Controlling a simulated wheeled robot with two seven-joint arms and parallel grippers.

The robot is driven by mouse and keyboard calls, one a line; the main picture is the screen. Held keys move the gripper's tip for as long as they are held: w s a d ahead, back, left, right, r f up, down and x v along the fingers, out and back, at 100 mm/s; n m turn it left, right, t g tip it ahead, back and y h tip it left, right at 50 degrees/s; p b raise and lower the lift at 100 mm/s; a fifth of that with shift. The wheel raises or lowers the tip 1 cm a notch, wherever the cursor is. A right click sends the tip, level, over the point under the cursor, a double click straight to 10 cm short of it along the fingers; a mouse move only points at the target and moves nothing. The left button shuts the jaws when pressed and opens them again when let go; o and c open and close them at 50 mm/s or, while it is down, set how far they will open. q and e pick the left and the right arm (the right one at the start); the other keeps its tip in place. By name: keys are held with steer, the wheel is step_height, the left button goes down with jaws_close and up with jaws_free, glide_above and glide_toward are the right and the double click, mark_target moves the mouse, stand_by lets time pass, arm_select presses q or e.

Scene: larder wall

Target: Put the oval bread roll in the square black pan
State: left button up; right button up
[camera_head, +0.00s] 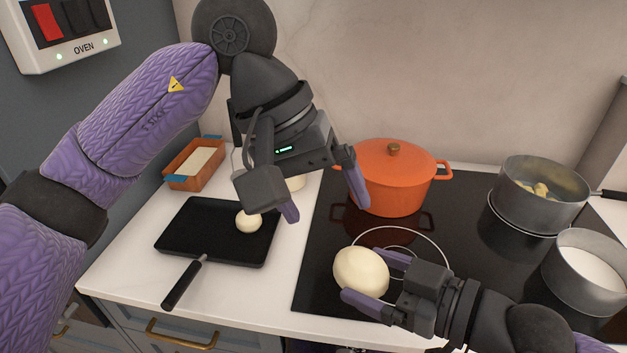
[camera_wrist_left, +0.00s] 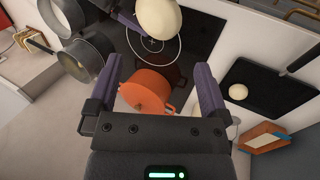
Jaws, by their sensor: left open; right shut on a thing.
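The pale oval bread roll (camera_head: 360,270) is between the fingers of my right gripper (camera_head: 370,276), which is shut on it above the front left of the hob. The roll also shows at the top of the left wrist view (camera_wrist_left: 159,18). The square black pan (camera_head: 190,232) lies on the counter left of the hob, its handle toward the front. A smaller pale round thing (camera_head: 248,221) sits in the pan; the left wrist view shows it too (camera_wrist_left: 237,92). My left gripper (camera_head: 322,196) is open and empty, above the gap between pan and orange pot.
An orange lidded pot (camera_head: 393,180) stands at the back left of the hob. Two grey pots (camera_head: 541,195) (camera_head: 587,270) stand at the right, one holding yellowish pieces. A brown dish (camera_head: 197,163) stands behind the pan. White counter (camera_head: 125,255) is clear left of the pan.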

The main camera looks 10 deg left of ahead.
mark_target(352, 258)
arm_select(q)
steer(key=x, duration=1)
steer(key=shift+f, duration=0.15)
